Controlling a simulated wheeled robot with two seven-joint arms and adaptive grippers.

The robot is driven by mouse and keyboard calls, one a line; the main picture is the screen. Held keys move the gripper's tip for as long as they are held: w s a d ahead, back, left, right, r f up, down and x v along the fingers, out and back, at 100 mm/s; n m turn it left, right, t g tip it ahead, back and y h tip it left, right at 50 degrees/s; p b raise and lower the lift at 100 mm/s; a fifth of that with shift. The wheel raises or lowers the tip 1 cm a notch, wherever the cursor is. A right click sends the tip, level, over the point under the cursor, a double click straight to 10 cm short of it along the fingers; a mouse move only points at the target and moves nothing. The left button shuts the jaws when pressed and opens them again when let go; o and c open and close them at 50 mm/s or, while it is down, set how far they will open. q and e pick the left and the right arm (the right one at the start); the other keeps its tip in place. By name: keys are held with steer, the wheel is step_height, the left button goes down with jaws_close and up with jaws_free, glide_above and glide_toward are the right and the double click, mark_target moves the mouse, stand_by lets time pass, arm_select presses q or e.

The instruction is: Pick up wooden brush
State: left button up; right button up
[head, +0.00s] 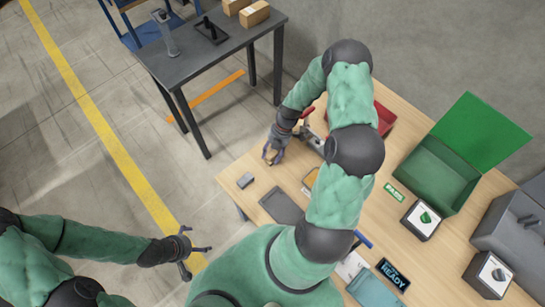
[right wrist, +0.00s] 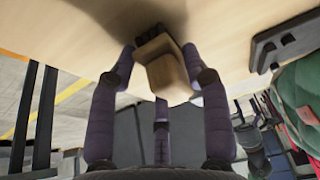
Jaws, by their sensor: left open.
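The wooden brush (right wrist: 168,70) shows in the right wrist view as a pale wooden block between my fingers, with a darker part behind it towards the tabletop. My right gripper (right wrist: 158,58) has its fingers closed in against both sides of it. In the head view my right gripper (head: 271,153) is over the left part of the wooden table, and its hand hides the brush there. My left gripper (head: 187,252) is open and empty over the floor, left of the table.
On the wooden table (head: 240,167) are a small grey block (head: 245,180), a dark flat tray (head: 282,206), a red bin (head: 385,119) and an open green bin (head: 436,170). A grey side table (head: 205,68) with boxes stands behind. Floor at left is clear.

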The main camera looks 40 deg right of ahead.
mark_target(271, 152)
steer(key=shift+r, duration=0.15)
steer(key=shift+r, duration=0.3)
step_height(271, 152, up, 2)
steer(key=shift+r+p, duration=0.1)
steer(key=shift+p, duration=0.7)
steer(key=shift+s+a+r+p, duration=0.8)
steer(key=shift+s+a+r, duration=0.4)
steer(key=shift+s+r, duration=0.65)
steer(key=shift+s+a+r+p, duration=0.8)
steer(key=shift+s+a+r, duration=0.55)
steer(key=shift+s, duration=0.85)
steer(key=shift+s+a+r+p, duration=0.8)
steer(key=shift+s+a+r, duration=0.25)
steer(key=shift+s+r, duration=0.85)
steer(key=shift+s+f, duration=0.1)
steer(key=shift+f, duration=0.05)
steer(key=shift+o, duration=0.6)
